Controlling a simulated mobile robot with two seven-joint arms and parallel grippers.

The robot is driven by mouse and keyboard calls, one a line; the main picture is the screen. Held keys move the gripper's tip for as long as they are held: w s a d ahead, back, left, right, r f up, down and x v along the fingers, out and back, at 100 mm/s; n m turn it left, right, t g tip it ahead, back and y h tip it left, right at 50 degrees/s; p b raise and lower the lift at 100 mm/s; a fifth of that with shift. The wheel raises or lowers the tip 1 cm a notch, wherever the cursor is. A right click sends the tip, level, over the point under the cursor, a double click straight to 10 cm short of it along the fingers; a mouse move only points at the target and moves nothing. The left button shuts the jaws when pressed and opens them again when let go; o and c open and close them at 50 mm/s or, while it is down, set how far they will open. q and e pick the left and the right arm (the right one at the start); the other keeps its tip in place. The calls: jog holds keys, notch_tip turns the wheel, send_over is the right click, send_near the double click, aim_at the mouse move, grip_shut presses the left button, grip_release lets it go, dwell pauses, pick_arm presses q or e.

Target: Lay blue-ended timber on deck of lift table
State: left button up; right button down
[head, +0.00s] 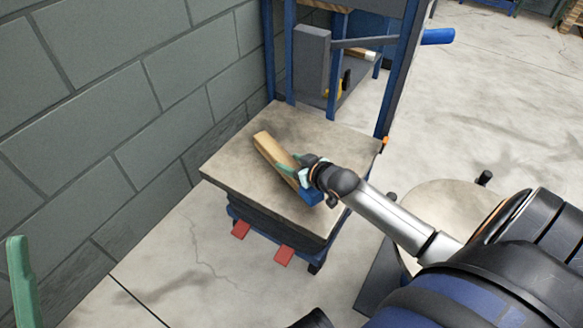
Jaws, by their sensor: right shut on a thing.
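The timber (273,151) is a pale wooden bar with a blue end (312,197) toward the front right. My right gripper (300,174) is shut on it nearer the blue end, its arm coming in from the right. The timber lies over the deck (230,160) of the lift table, inside the deck's edges. I cannot tell whether it touches the deck or is held just above it. The gripper hides part of the timber.
A grey block wall (100,120) stands left of the lift table. A blue-framed rack (280,60) with a blue-ended lever (437,37) stands behind it. Two red pedals (284,255) stick out at the front. A round top (440,205) is at the right.

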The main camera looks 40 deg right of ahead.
notch_tip(320, 180, down, 3)
jog(key=shift+f+b, duration=0.1)
jog(key=shift+b, duration=0.8)
pick_arm(q)
jog(key=f, duration=0.2)
jog(key=shift+d+f, duration=0.25)
jog(key=shift+f, duration=0.1)
pick_arm(e)
jog(key=shift+c, duration=1.2)
grip_release()
pick_arm(q)
jog(key=shift+r, duration=0.1)
